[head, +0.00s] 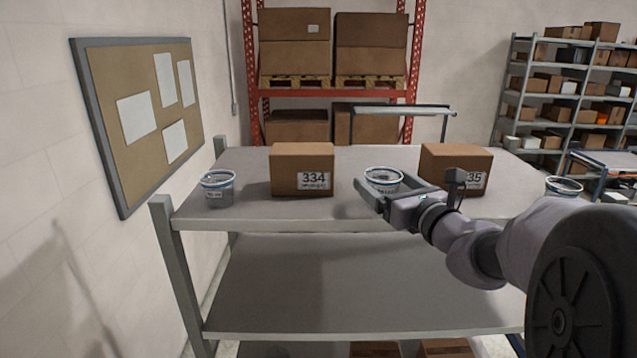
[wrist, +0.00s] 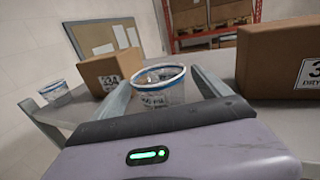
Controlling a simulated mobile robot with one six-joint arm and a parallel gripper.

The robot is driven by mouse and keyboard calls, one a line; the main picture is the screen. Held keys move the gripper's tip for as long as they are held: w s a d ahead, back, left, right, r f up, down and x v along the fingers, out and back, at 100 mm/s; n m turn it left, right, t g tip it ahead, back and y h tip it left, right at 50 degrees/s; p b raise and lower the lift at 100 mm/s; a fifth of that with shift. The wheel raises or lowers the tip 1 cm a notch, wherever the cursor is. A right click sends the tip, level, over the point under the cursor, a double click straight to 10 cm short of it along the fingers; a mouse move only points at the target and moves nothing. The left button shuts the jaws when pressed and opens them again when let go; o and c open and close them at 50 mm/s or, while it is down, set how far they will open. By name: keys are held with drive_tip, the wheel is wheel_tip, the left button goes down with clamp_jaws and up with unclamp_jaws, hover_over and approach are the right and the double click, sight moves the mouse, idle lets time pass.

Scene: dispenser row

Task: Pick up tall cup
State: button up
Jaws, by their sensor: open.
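Three clear cups with blue-and-white rims and printed labels stand upright on the shelf. The middle cup (head: 383,177) is at my gripper (head: 380,187). In the wrist view, this cup (wrist: 160,97) shows between the two fingers of my open gripper (wrist: 161,80), with a finger on each side. I cannot tell if either finger touches it. The left cup (head: 217,190) stands near the shelf's left end and also shows in the wrist view (wrist: 54,92). The right cup (head: 563,187) is partly hidden by my arm. I cannot tell which is tallest.
Box 334 (head: 302,169) stands between the left and middle cups. Another box (head: 456,159), marked 35 in part, stands right of the middle cup. The grey shelf top (head: 250,214) is clear along its front left. A noticeboard (head: 143,110) hangs on the left wall.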

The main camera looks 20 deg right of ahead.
drive_tip(key=shift+w+f, duration=0.2)
drive_tip(key=shift+w, duration=0.7)
drive_tip(key=shift+s+r, duration=0.1)
drive_tip(key=shift+s, duration=0.25)
drive_tip(key=shift+c, duration=1.4)
drive_tip(key=shift+s, duration=0.1)
drive_tip(key=c, duration=1.1)
drive_tip(key=shift+c, duration=0.2)
